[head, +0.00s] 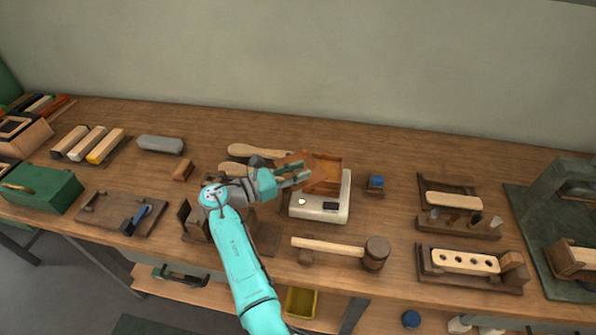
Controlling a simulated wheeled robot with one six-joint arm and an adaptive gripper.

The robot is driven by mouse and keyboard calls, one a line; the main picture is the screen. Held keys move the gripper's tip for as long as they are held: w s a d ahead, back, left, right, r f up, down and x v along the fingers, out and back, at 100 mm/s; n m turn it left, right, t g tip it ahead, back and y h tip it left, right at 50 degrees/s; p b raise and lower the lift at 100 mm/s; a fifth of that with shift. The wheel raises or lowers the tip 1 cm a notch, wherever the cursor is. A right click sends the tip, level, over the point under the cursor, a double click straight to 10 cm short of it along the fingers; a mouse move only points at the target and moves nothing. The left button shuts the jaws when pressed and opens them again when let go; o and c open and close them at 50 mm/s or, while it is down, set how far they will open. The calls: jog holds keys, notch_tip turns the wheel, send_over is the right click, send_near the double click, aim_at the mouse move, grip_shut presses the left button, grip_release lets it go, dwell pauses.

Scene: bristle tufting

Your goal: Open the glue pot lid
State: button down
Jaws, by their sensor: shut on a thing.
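The glue pot (335,203) has a cream heater base with a dark panel on its front and an orange-brown square box on top. An orange-brown panel that looks like its lid (321,172) appears tilted at the left and front of the box. My gripper (304,174) reaches in from the left and is shut at this panel's edge. The fingers hide part of the edge, and the hinge is not clear. The inside of the box shows only partly.
A wooden mallet (330,246) lies in front of the pot. A small blue-topped block (375,184) stands close on its right. Wooden paddle-like pieces (259,151) lie behind my gripper. A drilled block in a holder (465,261) sits at the right. The back bench strip is clear.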

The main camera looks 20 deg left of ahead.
dwell(0.3)
jog(key=c, duration=0.9)
grip_release()
jog(key=v, duration=1.2)
jog(key=shift+a, duration=0.1)
